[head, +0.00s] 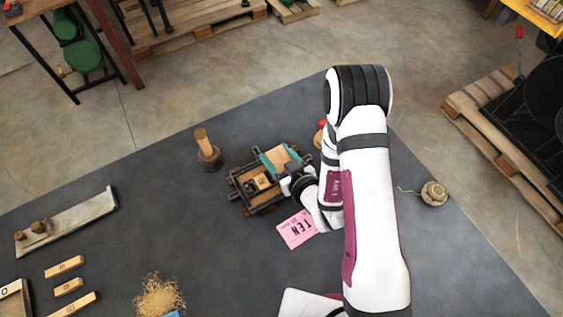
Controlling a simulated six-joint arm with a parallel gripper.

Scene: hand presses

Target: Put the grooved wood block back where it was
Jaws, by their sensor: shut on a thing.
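My gripper (287,184) reaches in from the right over a small hand press (262,203) on the dark table. It is shut on a small pale wood block, which I take to be the grooved wood block (262,182). The block is over the press bed, left of the wrist. Its groove is too small to make out, and I cannot tell whether it touches the bed. The fingertips are partly hidden by the wrist. The press has a dark frame, a wooden bed and a teal part (270,163) at the back.
A pink printed card (297,230) lies in front of the press. A wooden-handled tool (207,150) stands behind left, a twine ball (434,193) lies right. Several wood blocks (68,287), a metal tray (75,222) and a straw-like pile (160,296) are at left.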

